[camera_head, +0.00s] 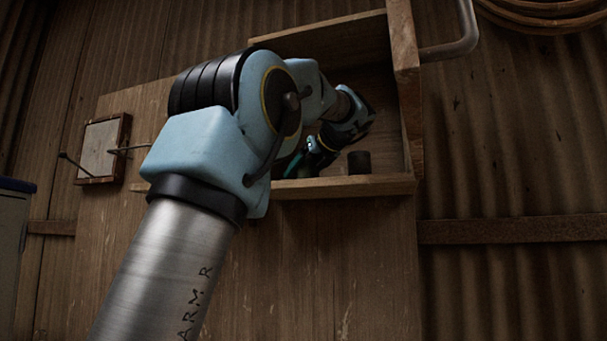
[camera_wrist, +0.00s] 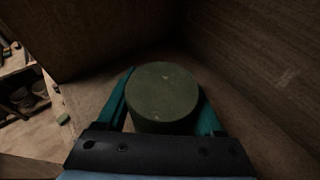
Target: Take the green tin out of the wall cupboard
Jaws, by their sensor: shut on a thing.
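The green tin (camera_wrist: 163,92) is a short round tin with a dull green lid, seen from above in the wrist view. My gripper (camera_wrist: 166,100) is shut on it, with a teal finger on each side. The wall cupboard (camera_head: 385,186) is an open wooden box in the head view. My arm reaches into it, and my gripper (camera_head: 296,163) is low inside, above the front ledge. The held tin is mostly hidden there by my arm. I cannot tell whether the tin touches the cupboard floor.
A dark cylinder (camera_head: 359,162) stands in the cupboard, right of my gripper. A wooden panel (camera_head: 405,75) with a bent metal handle (camera_head: 462,38) edges the cupboard's right side. A small framed box (camera_head: 103,148) hangs at left. The room below the cupboard is clear.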

